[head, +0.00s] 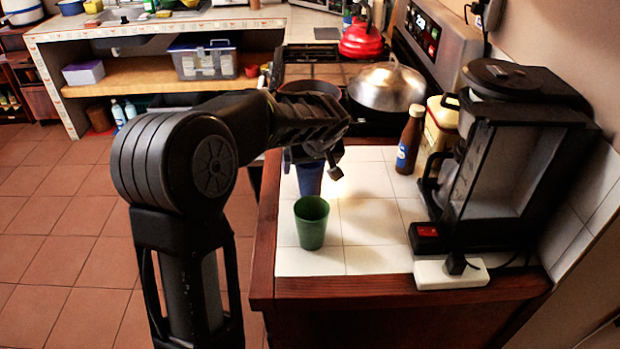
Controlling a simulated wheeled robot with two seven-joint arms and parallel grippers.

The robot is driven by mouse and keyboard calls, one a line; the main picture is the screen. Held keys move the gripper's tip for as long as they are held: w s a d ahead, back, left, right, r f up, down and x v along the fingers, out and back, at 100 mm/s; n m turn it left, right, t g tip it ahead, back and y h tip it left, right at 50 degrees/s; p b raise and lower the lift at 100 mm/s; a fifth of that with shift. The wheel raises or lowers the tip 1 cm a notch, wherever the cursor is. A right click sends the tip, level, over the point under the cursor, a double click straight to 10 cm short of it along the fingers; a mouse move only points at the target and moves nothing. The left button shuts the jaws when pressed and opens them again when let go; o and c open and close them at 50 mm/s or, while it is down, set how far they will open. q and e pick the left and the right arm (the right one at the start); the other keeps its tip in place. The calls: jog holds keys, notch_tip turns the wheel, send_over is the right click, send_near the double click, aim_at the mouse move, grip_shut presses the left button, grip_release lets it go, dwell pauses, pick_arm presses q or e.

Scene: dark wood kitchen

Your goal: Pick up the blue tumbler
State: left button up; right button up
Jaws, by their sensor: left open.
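The blue tumbler (309,179) stands upright on the white tiled counter (372,262), near its left edge. My left gripper (316,170) is over the tumbler's top, pointing down. It is open, and its fingers hide the tumbler's rim. I cannot tell whether the fingers touch the tumbler or how far they reach around it. A green tumbler (311,222) stands upright just in front of the blue one. My right gripper is not in view.
A coffee maker (510,160) and a white power strip (450,274) stand on the right. A brown bottle (409,140) stands behind, right of the tumblers. The stove with a silver-lidded pan (387,86) and red kettle (361,41) is behind. The middle tiles are clear.

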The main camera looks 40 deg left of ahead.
pick_arm(q)
jog(key=shift+c, duration=0.4)
jog(key=c, duration=1.4)
notch_tip(320, 180, up, 10)
jog(key=shift+b, duration=0.35)
